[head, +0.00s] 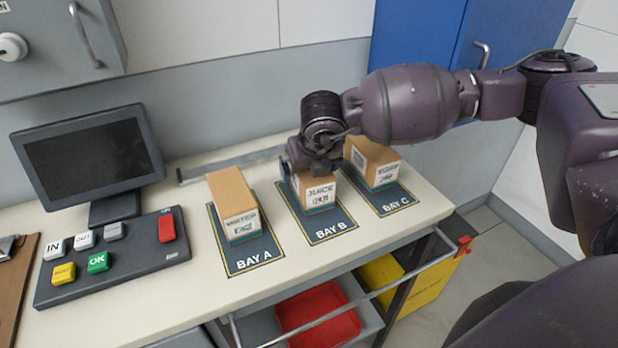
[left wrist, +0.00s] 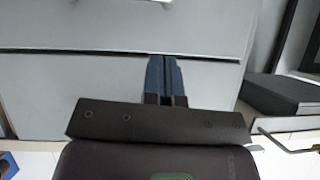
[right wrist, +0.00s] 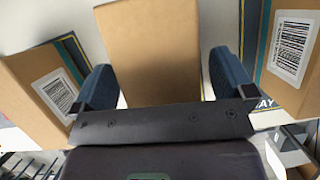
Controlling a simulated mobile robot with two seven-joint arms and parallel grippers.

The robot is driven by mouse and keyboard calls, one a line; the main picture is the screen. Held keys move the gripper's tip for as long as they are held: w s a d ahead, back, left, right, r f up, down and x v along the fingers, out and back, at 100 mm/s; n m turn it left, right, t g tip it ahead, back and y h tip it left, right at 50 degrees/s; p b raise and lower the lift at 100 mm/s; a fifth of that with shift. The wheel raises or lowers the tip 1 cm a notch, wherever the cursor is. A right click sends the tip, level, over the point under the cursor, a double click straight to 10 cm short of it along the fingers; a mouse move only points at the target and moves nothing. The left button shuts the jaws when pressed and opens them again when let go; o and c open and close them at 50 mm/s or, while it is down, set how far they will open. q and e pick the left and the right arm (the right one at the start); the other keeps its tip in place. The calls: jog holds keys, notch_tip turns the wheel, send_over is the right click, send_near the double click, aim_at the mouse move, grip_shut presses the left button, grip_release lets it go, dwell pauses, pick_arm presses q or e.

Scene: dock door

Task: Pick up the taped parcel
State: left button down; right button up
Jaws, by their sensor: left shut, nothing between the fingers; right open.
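Three brown cardboard parcels stand on dark mats: the bay A parcel (head: 231,190), the bay B parcel (head: 317,194) and the bay C parcel (head: 373,160). Each has a white label and a teal band low down; I cannot tell which is the taped one. My right gripper (head: 308,170) is at the bay B parcel, hiding part of its top. In the right wrist view, its open fingers (right wrist: 160,88) stand on either side of a brown parcel (right wrist: 152,45), not closed on it. My left gripper (left wrist: 166,80) is shut and empty, only in the left wrist view.
A monitor (head: 88,158) and a button panel (head: 115,254) stand left of the mats on the pale counter (head: 300,275). A clipboard (head: 18,285) lies at the far left. A red tray (head: 318,312) and yellow bin (head: 415,285) are below. A blue cabinet (head: 415,35) is behind.

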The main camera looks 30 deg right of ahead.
jog(key=shift+f, duration=0.15)
jog(key=shift+f, duration=0.1)
dwell(0.5)
jog(key=c, duration=1.2)
